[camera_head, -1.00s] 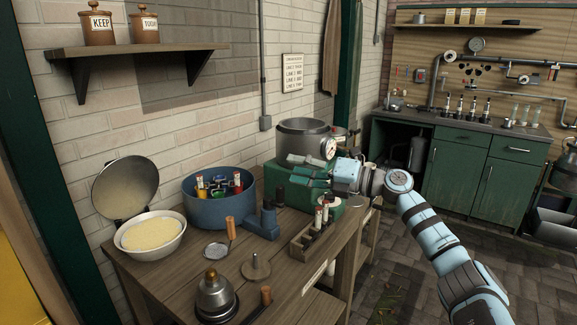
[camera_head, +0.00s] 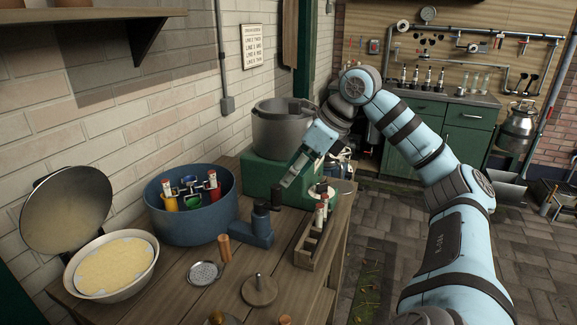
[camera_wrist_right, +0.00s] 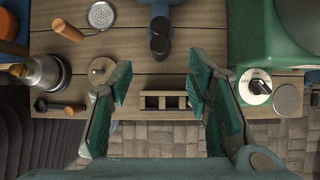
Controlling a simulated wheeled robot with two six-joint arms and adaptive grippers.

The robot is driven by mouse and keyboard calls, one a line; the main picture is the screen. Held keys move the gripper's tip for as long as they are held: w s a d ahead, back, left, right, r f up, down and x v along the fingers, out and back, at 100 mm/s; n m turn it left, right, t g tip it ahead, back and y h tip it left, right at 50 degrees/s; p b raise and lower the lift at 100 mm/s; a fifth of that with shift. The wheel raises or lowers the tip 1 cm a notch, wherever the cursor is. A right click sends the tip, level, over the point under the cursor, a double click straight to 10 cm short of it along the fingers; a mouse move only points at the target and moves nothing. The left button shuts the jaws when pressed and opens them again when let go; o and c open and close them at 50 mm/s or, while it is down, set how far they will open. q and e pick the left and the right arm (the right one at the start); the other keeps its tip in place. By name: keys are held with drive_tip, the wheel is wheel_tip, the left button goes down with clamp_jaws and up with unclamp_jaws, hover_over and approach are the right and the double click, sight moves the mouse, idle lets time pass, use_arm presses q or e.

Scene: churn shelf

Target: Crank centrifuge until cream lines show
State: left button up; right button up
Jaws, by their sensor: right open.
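The blue centrifuge tub (camera_head: 190,232) stands open on the wooden table, its hinged lid (camera_head: 66,208) swung up to the left. Dark knob tops also show in the right wrist view (camera_wrist_right: 160,27). My right gripper (camera_head: 287,180) points down above the crank area, apart from the knob. Its fingers (camera_wrist_right: 162,83) are spread and empty. No cream lines can be made out. My left gripper is out of view.
A wooden rack (camera_head: 320,245) with tubes stands near the table's right edge. A green machine (camera_head: 262,172) with a grey drum is behind. A bowl of yellowish contents (camera_head: 112,265), a skimmer (camera_head: 205,273) and a wooden disc with a peg (camera_head: 259,290) crowd the front.

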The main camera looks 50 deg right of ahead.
sight(278, 206)
drive_tip(key=shift+b+x, duration=0.6)
drive_tip(key=shift+x, duration=3.35)
drive_tip(key=shift+w+f, duration=0.2)
clamp_jaws()
